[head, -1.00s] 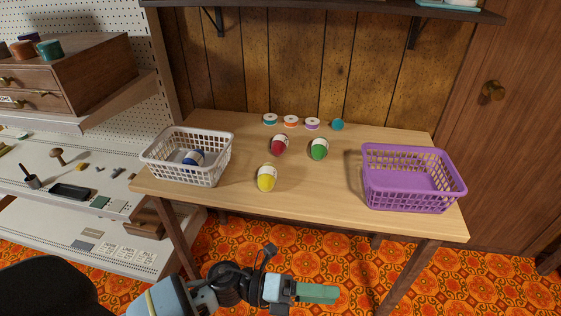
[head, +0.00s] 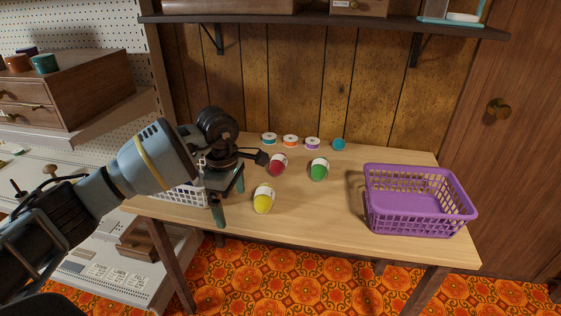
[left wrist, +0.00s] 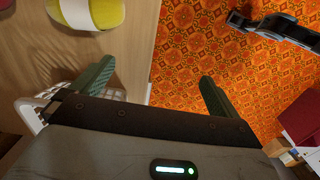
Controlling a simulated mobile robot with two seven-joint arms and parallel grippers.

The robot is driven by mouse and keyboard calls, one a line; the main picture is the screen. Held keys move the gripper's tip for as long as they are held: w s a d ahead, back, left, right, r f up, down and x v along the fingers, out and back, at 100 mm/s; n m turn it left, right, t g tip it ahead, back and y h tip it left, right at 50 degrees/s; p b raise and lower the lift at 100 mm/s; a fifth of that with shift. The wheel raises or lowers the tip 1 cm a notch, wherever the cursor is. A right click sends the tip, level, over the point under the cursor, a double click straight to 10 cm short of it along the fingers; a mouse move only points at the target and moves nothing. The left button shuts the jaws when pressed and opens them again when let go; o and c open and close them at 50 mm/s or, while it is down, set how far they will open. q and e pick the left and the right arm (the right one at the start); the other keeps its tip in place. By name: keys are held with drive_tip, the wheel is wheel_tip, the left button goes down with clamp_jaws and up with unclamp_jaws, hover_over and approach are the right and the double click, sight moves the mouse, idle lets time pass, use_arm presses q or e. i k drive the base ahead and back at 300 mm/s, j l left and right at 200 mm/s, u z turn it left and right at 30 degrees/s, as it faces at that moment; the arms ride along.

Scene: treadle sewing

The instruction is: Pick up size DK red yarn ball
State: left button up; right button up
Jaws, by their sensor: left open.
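The red yarn ball (head: 277,168) with a white label sits on the wooden table, left of the green yarn ball (head: 319,172) and behind the yellow yarn ball (head: 263,203). The label writing is too small to read. My left gripper (head: 229,203) is open and empty over the table's left part, left of the yellow ball. The red ball stands apart from its fingers, to the right and farther back.
A white basket (head: 180,196) is mostly hidden behind my left arm. A purple basket (head: 420,221) stands at the table's right. Several small spools (head: 290,141) and a teal ball (head: 338,144) line the back. A shelf (head: 320,22) hangs above. Table between green ball and purple basket is clear.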

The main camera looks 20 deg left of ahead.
sight(277, 166)
drive_tip(key=i, duration=0.9)
